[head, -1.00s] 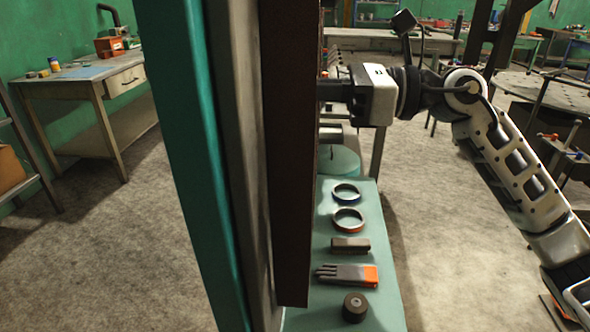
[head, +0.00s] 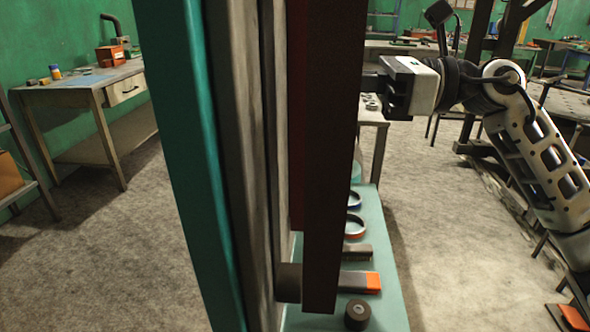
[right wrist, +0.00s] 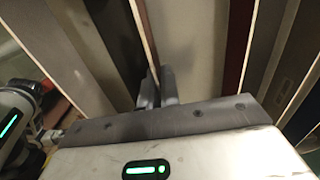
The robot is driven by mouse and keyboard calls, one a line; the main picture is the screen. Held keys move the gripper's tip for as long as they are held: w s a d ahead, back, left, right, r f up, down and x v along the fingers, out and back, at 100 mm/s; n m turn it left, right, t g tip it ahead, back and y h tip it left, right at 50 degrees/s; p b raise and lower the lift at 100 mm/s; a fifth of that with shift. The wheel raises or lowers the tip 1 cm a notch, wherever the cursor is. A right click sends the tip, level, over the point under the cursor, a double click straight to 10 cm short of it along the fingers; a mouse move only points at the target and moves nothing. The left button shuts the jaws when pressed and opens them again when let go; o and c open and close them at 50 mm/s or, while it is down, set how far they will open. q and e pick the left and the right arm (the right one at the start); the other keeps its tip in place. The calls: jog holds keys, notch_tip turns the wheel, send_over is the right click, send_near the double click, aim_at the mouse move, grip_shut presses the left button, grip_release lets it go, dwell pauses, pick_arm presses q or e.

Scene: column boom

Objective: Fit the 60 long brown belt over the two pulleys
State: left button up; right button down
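A long dark brown strip, which looks like the belt (head: 335,150), hangs upright close to the head camera, in front of the column. My right gripper (head: 364,83) is at its right edge, its fingertips partly hidden by it. In the right wrist view the fingers (right wrist: 159,88) are close together on the thin light edge of a long strip. An upper pulley is not visible.
A teal table (head: 390,260) holds rings (head: 355,227), an orange-ended block (head: 368,281) and a dark roll (head: 357,314). A workbench (head: 85,85) stands left.

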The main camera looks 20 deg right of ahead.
pick_arm(q)
jog(key=f+b, duration=0.1)
jog(key=b, duration=0.3)
jog(key=shift+w+d+f, duration=0.1)
jog(key=shift+d+f, duration=0.15)
jog(key=shift+f, duration=0.15)
pick_arm(e)
jog(key=v, duration=0.6)
pick_arm(q)
jog(key=shift+r+t, duration=0.15)
jog(key=shift+t, duration=0.15)
pick_arm(e)
jog(key=p+x, duration=0.3)
jog(key=x, duration=0.1)
jog(key=shift+w+a, duration=0.1)
jog(key=shift+a, duration=0.1)
pick_arm(q)
jog(key=shift+a+r, duration=0.15)
jog(key=shift+r, duration=0.35)
jog(key=shift+f, duration=0.15)
pick_arm(e)
jog(key=shift+d, duration=0.1)
